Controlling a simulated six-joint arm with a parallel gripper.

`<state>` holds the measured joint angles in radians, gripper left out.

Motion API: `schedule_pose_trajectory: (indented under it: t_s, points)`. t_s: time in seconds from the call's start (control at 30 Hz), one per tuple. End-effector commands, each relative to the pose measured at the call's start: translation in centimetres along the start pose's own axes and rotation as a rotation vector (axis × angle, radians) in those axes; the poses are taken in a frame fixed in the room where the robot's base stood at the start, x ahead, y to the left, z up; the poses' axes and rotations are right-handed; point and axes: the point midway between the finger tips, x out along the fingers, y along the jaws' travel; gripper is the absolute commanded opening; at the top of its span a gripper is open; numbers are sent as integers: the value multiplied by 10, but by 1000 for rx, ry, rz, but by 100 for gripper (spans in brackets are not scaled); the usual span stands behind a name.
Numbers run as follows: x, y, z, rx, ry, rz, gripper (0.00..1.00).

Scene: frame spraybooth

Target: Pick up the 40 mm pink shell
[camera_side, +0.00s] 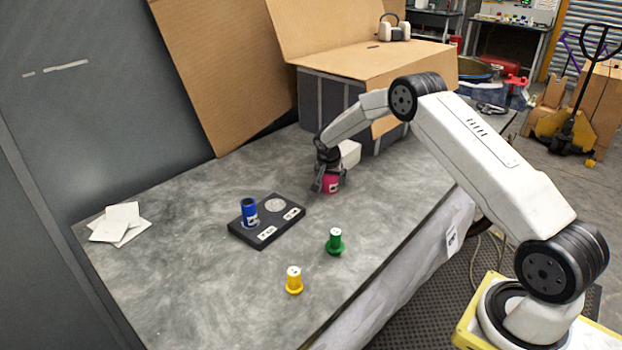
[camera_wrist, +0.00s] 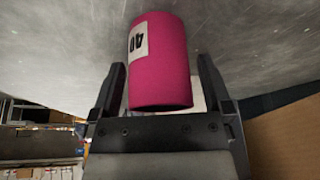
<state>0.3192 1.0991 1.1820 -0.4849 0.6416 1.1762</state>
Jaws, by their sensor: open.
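The pink shell (camera_wrist: 160,65) carries a white label reading 40 and fills the upper middle of the wrist view. My gripper (camera_wrist: 163,85) is open, with one finger on each side of the shell. A gap shows beside the right finger; at the left finger the gap is small, and I cannot tell whether it touches. In the side view the pink shell (camera_side: 331,183) stands on the grey table (camera_side: 190,290) near the cardboard box, partly hidden by my gripper (camera_side: 325,180), which is down at it.
A green shell (camera_side: 335,241) and a yellow shell (camera_side: 294,280) stand nearer the front. White sheets (camera_side: 118,222) lie at left. A cardboard box (camera_side: 400,62) stands behind my gripper.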

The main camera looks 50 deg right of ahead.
Motion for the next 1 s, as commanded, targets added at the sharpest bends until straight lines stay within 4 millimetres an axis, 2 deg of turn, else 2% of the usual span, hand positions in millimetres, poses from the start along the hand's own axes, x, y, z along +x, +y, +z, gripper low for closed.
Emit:
schedule_pose_trajectory:
  t_s: [0.23, 0.53, 1.0]
  points:
    - [0, 0, 0, 0, 0, 0, 100]
    - [0, 0, 0, 0, 0, 0, 5]
    - [-8, -1, -4, 1, 2, -2, 4]
